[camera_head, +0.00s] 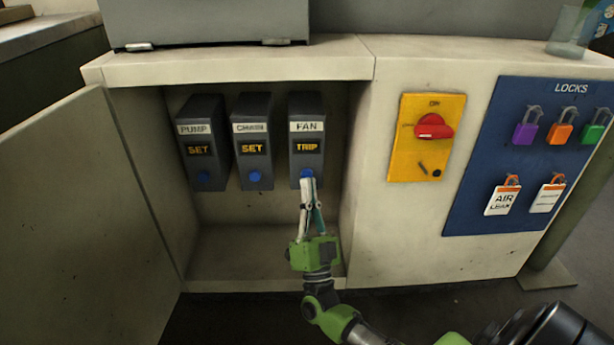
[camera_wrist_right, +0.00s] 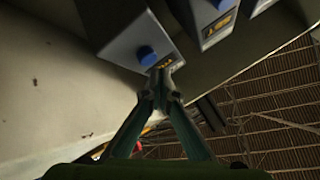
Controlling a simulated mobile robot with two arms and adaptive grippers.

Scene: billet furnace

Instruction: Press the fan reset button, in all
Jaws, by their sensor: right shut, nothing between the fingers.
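The FAN relay box (camera_head: 316,119) is the rightmost of three dark grey boxes in the open cabinet, and its display (camera_head: 307,147) reads TRIP. Its blue reset button (camera_head: 307,173) is low on its front. My right gripper (camera_head: 308,182) is shut and empty, pointing up, with its tips overlapping the button's lower edge. In the right wrist view, the blue button (camera_wrist_right: 147,56) shows just beyond the closed fingertips (camera_wrist_right: 160,76). I cannot tell whether they touch. My left gripper is out of view.
The PUMP box (camera_head: 200,110) and CHAIN box (camera_head: 253,108) read SET. The cabinet door (camera_head: 80,200) stands open at left. Right of the recess are a yellow panel with a red rotary switch (camera_head: 434,127) and a blue LOCKS board (camera_head: 480,150) with padlocks and tags.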

